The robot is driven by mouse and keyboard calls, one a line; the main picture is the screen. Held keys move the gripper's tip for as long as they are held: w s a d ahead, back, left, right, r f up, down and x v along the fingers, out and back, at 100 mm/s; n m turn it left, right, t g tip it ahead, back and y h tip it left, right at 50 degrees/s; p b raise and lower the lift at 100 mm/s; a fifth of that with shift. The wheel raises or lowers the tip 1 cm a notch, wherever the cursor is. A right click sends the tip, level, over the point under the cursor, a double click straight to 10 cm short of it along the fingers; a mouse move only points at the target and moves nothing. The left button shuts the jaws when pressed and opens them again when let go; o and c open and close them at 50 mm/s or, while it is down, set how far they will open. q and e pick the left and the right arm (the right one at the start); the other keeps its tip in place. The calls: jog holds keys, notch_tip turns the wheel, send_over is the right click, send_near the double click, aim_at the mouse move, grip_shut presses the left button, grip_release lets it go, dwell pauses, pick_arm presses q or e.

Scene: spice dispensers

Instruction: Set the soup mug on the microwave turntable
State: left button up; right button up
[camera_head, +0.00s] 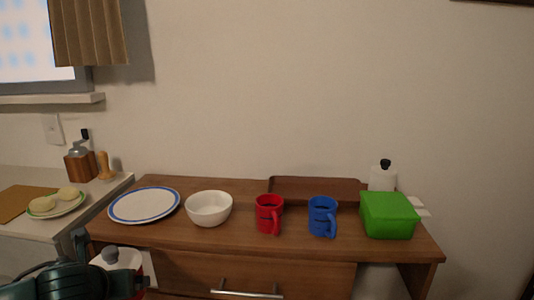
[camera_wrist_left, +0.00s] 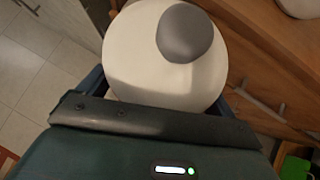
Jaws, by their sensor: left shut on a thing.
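My left gripper (camera_head: 112,264) is at the lower left of the head view, in front of the sideboard. It is shut on a lidded white container with a grey knob, seemingly the soup mug (camera_head: 122,256), with a little red on its side. In the left wrist view, the soup mug (camera_wrist_left: 135,60) sits between the fingers of my left gripper (camera_wrist_left: 165,92), its round white lid facing the camera. The lid and gripper hide most of its body. The microwave and its turntable are not visible. My right gripper is not in view.
The wooden sideboard (camera_head: 165,236) holds a blue-rimmed plate (camera_head: 144,205), white bowl (camera_head: 208,208), red mug (camera_head: 268,212), blue mug (camera_head: 321,215), green box (camera_head: 389,216) and brown tray (camera_head: 315,189). A counter (camera_head: 112,190) with a food plate (camera_head: 56,206) stands left.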

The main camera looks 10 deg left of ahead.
pick_arm(q)
jog(key=w+d+r+m+t+h, duration=0.1)
jog(key=w+d+m+h, duration=0.15)
jog(key=d, duration=0.65)
jog(key=w+d+m+h, duration=0.1)
jog(key=d+m+h, duration=0.15)
jog(key=d, duration=0.75)
jog(key=s+r+y+p, duration=0.1)
jog(key=s+r+p, duration=0.4)
jog(key=r+p, duration=0.7)
jog(key=p, duration=0.3)
jog(key=shift+a, duration=0.15)
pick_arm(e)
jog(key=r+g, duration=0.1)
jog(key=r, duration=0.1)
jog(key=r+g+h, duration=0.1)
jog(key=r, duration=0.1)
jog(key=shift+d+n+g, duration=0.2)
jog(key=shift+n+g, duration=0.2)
pick_arm(q)
jog(key=shift+r, duration=0.1)
jog(key=shift+w+r, duration=0.5)
jog(key=shift+w, duration=0.25)
jog(key=shift+w+r, duration=0.45)
jog(key=shift+w, duration=0.3)
jog(key=shift+w+r, duration=0.5)
jog(key=shift+w, duration=0.25)
